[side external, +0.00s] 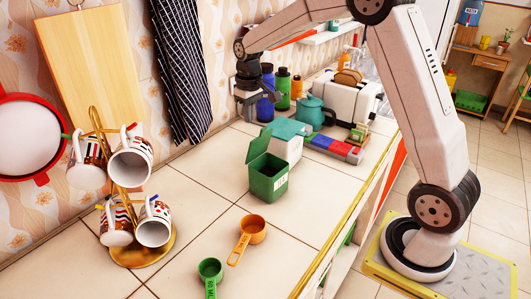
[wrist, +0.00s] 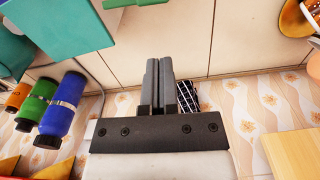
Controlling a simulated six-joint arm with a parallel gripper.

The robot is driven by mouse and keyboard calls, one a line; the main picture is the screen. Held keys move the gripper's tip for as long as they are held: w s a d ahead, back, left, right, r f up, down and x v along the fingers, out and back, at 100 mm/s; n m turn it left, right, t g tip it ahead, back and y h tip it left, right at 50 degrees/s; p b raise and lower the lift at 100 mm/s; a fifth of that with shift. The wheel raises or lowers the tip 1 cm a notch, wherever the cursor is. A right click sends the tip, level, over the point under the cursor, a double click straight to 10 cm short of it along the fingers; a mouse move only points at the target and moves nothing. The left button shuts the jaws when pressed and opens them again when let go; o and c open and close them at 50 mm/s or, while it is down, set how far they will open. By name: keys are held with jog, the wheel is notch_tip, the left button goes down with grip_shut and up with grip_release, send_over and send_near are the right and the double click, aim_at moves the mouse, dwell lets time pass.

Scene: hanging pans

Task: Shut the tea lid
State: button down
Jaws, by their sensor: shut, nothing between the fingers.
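My gripper (side external: 247,110) is behind and left of the boxes, near the wall, apart from the green lid. In the wrist view my gripper (wrist: 160,62) is shut and empty, with the teal lid (wrist: 95,25) at upper left and a green edge (wrist: 136,3) at the top.
Blue, green and orange bottles (wrist: 52,105) stand close beside my gripper. A teal teapot (side external: 312,112) and a toaster (side external: 345,97) are behind. A mug rack (side external: 125,190) is at left; orange (side external: 252,230) and green (side external: 210,270) scoops lie in front. Bare counter lies left of the green box.

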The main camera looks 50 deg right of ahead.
jog(key=shift+s+a+f, duration=0.1)
jog(key=shift+s+f, duration=0.1)
jog(key=shift+s, duration=0.7)
jog(key=shift+s+a+f, duration=0.1)
jog(key=shift+s+f, duration=0.05)
jog(key=shift+s, duration=0.7)
jog(key=shift+s, duration=0.1)
jog(key=shift+s+t, duration=0.2)
jog(key=shift+t, duration=0.1)
